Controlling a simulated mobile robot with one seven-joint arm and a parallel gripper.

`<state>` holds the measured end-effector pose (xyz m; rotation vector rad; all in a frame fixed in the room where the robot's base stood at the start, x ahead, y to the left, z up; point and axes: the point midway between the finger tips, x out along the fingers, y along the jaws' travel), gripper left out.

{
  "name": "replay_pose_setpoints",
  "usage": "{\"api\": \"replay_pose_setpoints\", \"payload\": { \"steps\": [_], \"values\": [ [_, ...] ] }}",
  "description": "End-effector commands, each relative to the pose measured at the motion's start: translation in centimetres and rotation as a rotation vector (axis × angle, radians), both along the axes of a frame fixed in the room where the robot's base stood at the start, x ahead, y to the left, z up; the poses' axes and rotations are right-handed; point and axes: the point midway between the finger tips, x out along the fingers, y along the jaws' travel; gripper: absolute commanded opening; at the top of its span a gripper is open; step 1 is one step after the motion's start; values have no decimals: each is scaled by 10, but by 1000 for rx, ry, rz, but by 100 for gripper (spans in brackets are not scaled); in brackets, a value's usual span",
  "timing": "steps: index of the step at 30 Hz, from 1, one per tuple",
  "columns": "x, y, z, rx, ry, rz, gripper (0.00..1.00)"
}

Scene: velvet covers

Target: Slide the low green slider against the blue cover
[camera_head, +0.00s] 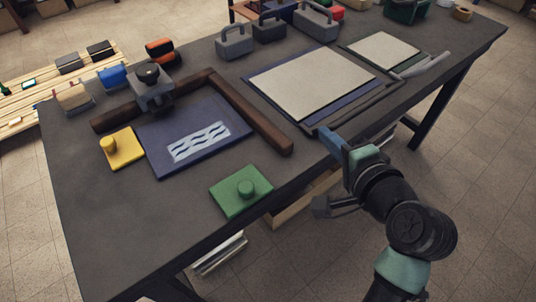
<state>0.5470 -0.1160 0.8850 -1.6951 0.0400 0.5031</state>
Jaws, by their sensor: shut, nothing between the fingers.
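The low green slider (241,192) is a flat green block with a round knob, lying near the front edge of the dark table. The blue cover (165,158) is a flat dark-blue board with a white wavy-line panel, behind and left of the slider. A clear gap of table lies between the slider and the cover's front edge. My gripper (322,170) is at the table's front edge, right of the slider and apart from it.
A yellow slider (122,149) touches or nearly touches the cover's left side. A brown L-shaped frame (262,122) bounds the cover behind and right. A grey block with a black knob (153,88) stands behind. Pale boards (313,82) lie right. The table's front left is bare.

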Motion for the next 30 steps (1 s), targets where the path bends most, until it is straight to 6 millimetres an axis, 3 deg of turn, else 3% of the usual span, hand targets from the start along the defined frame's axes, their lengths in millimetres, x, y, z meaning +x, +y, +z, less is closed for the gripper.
{"api": "replay_pose_setpoints", "payload": {
  "steps": [2, 6, 12, 15, 21, 30],
  "values": [
    [-31, -8, -15, 269, 172, -13, 0],
    [-93, -3, -38, 741, 410, -29, 0],
    [-167, 11, -32, 1269, 605, -26, 0],
    [-188, 15, -27, 1413, 645, -15, 0],
    [-195, 22, -27, 1496, 669, -2, 0],
    [-157, 60, -34, 1489, 670, 1, 0]
  ]
}}
